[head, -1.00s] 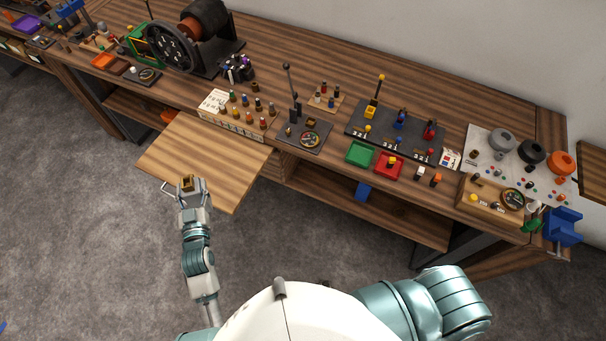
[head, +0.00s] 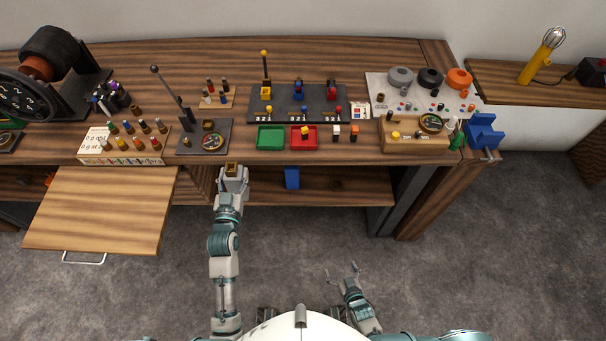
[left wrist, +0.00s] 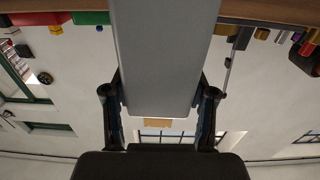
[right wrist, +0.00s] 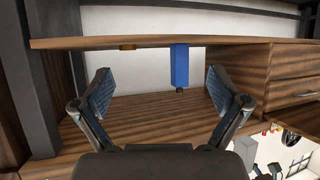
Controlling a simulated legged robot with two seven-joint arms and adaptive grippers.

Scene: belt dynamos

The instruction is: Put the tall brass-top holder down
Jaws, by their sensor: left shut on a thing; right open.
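The tall brass-top holder shows its brown-gold top (head: 232,168) in the head view. My left gripper (head: 232,180) is shut on it, close to the bench's front edge below the compass plate. Most of its body is hidden in the head view. In the left wrist view its plain grey body (left wrist: 165,55) stands between the two fingers and fills the middle. My right gripper (head: 345,275) is open and empty over the floor, in front of the bench. Its spread fingers also show in the right wrist view (right wrist: 155,95).
The bench (head: 350,150) carries a dark compass plate (head: 190,146), a green tray (head: 271,138), a red tray (head: 297,146) and a rack of coloured pegs (head: 125,158). A pull-out board (head: 100,210) juts out at left. A blue block (head: 292,178) is at the lower shelf.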

